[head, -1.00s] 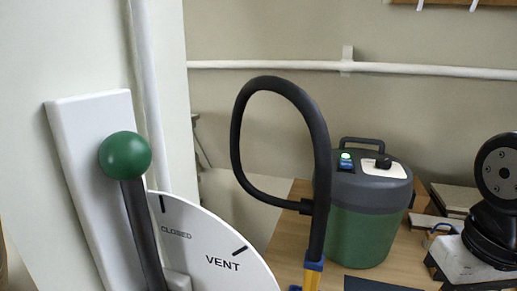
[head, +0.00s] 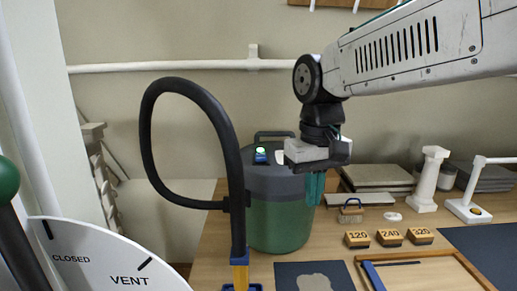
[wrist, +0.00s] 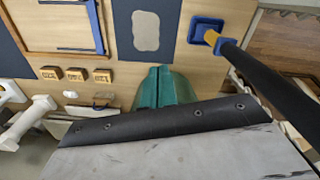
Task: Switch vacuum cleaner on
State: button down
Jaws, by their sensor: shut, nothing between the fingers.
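The vacuum cleaner (head: 278,228) is a green canister with a dark grey top and a black carry handle, standing on the bench. My gripper (head: 315,202) has teal fingers, shut and empty, pointing down in front of the canister's right side. It hides part of the top. The shut fingers (wrist: 163,72) also show in the wrist view, where the switch cannot be made out.
Blocks marked 120, 240 and 320 (head: 389,237) sit right of the canister. A wooden frame (head: 425,257) and a dark mat with a grey pad (head: 313,281) lie in front. A white vent dial (head: 100,262) and green-knobbed lever (head: 8,180) stand at the left.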

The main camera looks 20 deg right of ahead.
jog(key=w+a+r+m, duration=0.1)
jog(key=w+r, duration=0.3)
jog(key=w, duration=0.5)
jog(key=w+a+r+m, duration=0.15)
jog(key=w+r, duration=0.35)
jog(key=w, duration=0.5)
notch_tip(320, 180, up, 6)
jog(key=r+m, duration=0.1)
send_over(259, 159)
jog(key=shift+w+d+f, duration=0.2)
jog(key=shift+f, duration=0.05)
jog(key=shift+f, duration=0.1)
jog(key=f, duration=1.4)
jog(key=shift+s, duration=0.2)
jog(key=shift+a, duration=0.15)
